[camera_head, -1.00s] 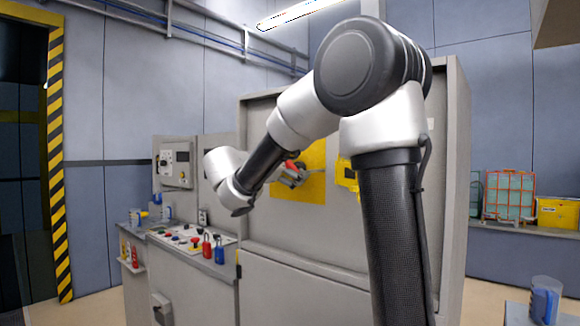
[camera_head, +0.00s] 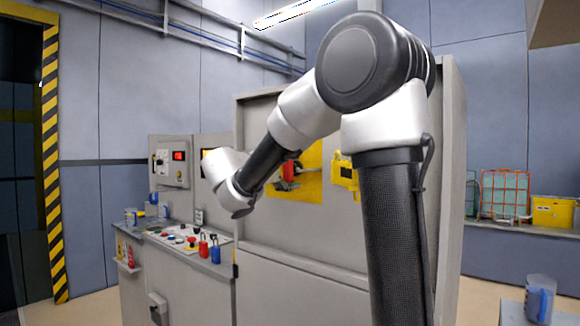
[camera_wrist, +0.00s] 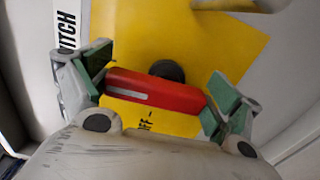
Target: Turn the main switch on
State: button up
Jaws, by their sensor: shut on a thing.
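The main switch has a red handle (camera_wrist: 155,92) on a dark round hub, over a yellow plate (camera_wrist: 225,50). Part of the word "SWITCH" shows on a white label in the wrist view, and "FF" letters show below the handle. My gripper (camera_head: 287,185) is at the plate in the head view, partly hidden by my arm. In the wrist view its green-padded fingers are shut on the handle's two ends. The red handle (camera_head: 291,169) also shows in the head view, just above the fingers, in front of the yellow plate (camera_head: 312,172).
A yellow fixture (camera_head: 346,175) is mounted just right of the plate. A control counter (camera_head: 185,240) with buttons and red and blue padlocks stands to the left. A wall panel (camera_head: 171,160) with a lit red display is behind it.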

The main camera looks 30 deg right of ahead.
jog(key=shift+f+m, duration=0.1)
jog(key=shift+m, duration=0.2)
jog(key=o, duration=0.7)
jog(key=shift+o, duration=0.2)
jog(key=shift+a, duration=0.1)
jog(key=v, duration=1.2)
